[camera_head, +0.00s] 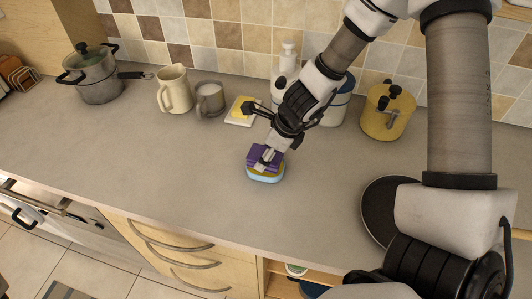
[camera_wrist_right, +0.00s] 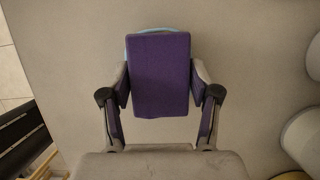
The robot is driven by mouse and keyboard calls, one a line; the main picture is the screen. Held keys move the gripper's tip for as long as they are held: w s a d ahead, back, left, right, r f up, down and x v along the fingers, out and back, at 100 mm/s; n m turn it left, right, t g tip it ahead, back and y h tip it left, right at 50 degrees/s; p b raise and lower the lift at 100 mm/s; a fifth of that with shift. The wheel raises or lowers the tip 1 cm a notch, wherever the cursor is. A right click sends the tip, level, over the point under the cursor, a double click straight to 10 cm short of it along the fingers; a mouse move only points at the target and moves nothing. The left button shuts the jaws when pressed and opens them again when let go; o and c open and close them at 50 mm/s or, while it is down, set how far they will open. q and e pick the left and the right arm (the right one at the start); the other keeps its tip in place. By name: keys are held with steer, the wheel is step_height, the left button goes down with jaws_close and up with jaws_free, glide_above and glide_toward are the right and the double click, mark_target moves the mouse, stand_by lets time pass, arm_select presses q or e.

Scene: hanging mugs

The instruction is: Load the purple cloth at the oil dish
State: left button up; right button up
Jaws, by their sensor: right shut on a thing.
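The purple cloth (camera_head: 259,154) is a flat rectangular block between the fingers of my right gripper (camera_head: 267,157). In the right wrist view, the cloth (camera_wrist_right: 160,72) fills the space between the two fingers of the gripper (camera_wrist_right: 160,95), which is shut on it. The oil dish (camera_head: 265,176), light blue with a yellow band above, is directly below the cloth. Its light-blue rim (camera_wrist_right: 157,31) shows behind the cloth's far end in the wrist view. The cloth hides most of the dish, and I cannot tell whether the two touch. My left gripper is out of view.
A cream jug (camera_head: 174,90), a grey mug (camera_head: 209,99) and a yellow-topped item (camera_head: 241,110) stand toward the back. A pot (camera_head: 95,78) is at the far left. A yellow canister (camera_head: 387,113) is at the right. The counter left of the dish is clear.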

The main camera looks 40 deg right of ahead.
steer(key=shift+f+b, duration=0.55)
stand_by(1.3)
step_height(320, 180, up, 7)
steer(key=p, duration=0.7)
steer(key=shift+r, duration=0.1)
step_height(320, 180, down, 8)
steer(key=b, duration=0.7)
steer(key=shift+r, duration=0.25)
steer(key=shift+c, duration=0.4)
steer(key=shift+r, duration=0.25)
